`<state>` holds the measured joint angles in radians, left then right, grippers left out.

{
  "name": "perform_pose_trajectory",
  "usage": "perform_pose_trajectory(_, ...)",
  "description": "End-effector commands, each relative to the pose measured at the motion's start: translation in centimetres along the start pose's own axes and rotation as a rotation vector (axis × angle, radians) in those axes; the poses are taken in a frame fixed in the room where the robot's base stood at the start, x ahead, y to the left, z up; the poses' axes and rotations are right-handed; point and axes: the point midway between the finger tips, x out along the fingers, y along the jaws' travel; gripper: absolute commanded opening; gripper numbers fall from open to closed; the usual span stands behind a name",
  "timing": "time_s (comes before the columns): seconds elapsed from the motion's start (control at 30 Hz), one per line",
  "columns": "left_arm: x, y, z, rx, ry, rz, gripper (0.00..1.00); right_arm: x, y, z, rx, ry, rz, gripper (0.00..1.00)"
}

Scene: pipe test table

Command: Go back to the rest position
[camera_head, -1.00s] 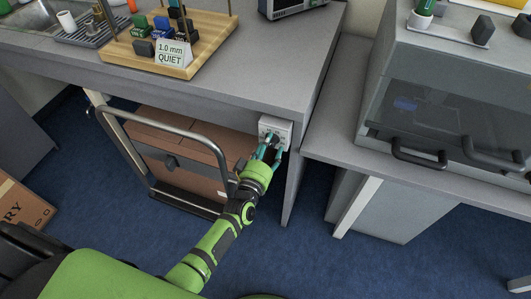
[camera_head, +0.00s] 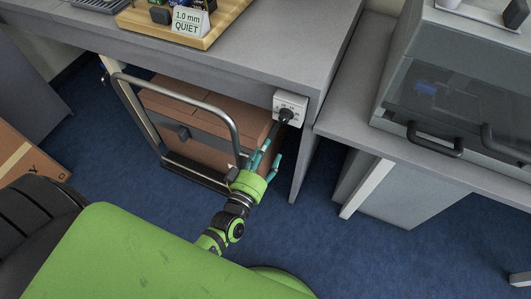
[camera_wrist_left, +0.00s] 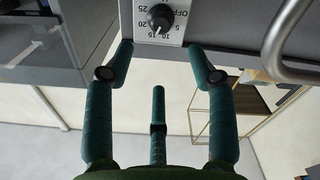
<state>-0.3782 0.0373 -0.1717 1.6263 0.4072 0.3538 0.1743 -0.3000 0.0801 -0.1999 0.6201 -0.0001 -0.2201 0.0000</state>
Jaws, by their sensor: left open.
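My left gripper (camera_head: 262,162) is open and empty, with teal fingers apart, below and to the left of a white dial box (camera_head: 290,106) under the table's edge. The box carries a black knob (camera_head: 286,116). In the left wrist view, the open fingers (camera_wrist_left: 163,62) show with nothing between them. The knob (camera_wrist_left: 160,18) and its numbered white plate (camera_wrist_left: 179,25) lie ahead of the fingertips, apart from them. My right gripper is not in view.
A grey table (camera_head: 280,60) holds a wooden stand (camera_head: 225,25) with a "1.0 mm QUIET" card. Below it, a cart with a metal handle (camera_head: 185,85) carries cardboard boxes (camera_head: 205,118). A grey enclosure (camera_head: 450,75) stands right. Blue floor is clear between.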

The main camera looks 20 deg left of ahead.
Motion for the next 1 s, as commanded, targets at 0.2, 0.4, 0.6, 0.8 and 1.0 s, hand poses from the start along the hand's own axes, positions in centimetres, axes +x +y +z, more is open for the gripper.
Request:
perform_pose_trajectory(0.2,0.0,0.0,0.0,0.000,0.000,0.000,0.56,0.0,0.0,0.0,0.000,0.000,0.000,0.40)
perform_pose_trajectory(0.4,-0.1,-0.5,1.0,0.012,-0.027,-0.009,0.56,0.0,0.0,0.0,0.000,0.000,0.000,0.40)
perform_pose_trajectory(0.6,-3.0,-5.0,9.3,0.135,-0.276,-0.079,0.56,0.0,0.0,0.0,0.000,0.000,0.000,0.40)
perform_pose_trajectory(0.8,-11.2,-12.3,20.0,0.318,-0.672,-0.173,0.56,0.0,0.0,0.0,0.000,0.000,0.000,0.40)
perform_pose_trajectory(1.0,-22.9,-19.1,26.7,0.480,-1.072,-0.249,0.56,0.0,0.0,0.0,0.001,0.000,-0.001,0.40)
